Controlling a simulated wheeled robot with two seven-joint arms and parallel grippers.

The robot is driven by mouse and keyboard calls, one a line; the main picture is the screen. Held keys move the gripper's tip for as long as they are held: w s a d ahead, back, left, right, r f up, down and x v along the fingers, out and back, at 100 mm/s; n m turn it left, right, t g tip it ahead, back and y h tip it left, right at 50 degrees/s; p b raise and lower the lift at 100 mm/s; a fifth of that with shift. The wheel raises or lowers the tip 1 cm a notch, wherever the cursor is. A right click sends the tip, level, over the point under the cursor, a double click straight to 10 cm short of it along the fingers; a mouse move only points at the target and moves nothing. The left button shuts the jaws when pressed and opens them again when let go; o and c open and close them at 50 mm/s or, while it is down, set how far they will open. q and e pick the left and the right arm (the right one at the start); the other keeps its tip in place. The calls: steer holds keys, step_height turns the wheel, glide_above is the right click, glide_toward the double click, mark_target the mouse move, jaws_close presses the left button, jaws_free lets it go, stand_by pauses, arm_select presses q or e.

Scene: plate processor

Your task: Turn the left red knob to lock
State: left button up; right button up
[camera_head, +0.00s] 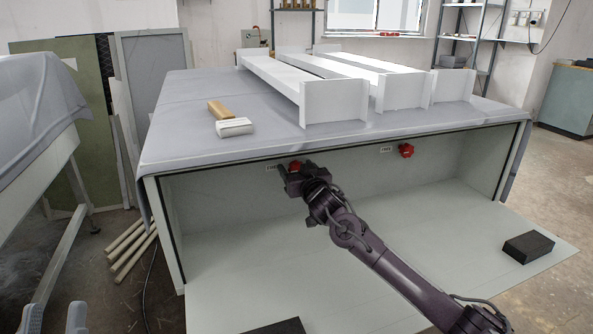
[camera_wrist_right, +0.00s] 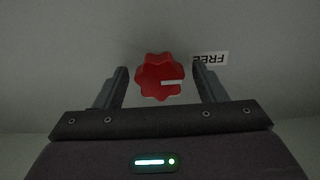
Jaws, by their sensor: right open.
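The left red knob (camera_head: 295,166) is on the upright panel under the tabletop, mostly hidden behind my right gripper (camera_head: 292,177) in the head view. In the right wrist view the knob (camera_wrist_right: 160,77) is lobed, with a white mark pointing right, towards a label (camera_wrist_right: 211,58) reading FREE, seen upside down. The open fingers of my right gripper stand on both sides of the knob, with visible gaps. Another red knob (camera_head: 406,150) is on the panel to the right. My left gripper (camera_head: 56,318) shows only its two grey fingertips, apart, at the bottom left.
White beams (camera_head: 335,105) and a wooden-handled brush (camera_head: 232,120) lie on the covered tabletop (camera_head: 190,140). A black block (camera_head: 528,247) sits on the light lower board (camera_head: 450,220), and another (camera_head: 278,327) is at the bottom edge. A covered table (camera_head: 35,120) stands at left.

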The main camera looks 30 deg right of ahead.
arm_select(q)
steer(key=shift+s+a+r+t, duration=0.1)
steer(key=shift+s+r+t, duration=0.2)
steer(key=shift+r, duration=0.2)
arm_select(e)
steer(key=shift+w+d, duration=0.1)
steer(key=shift+w, duration=0.25)
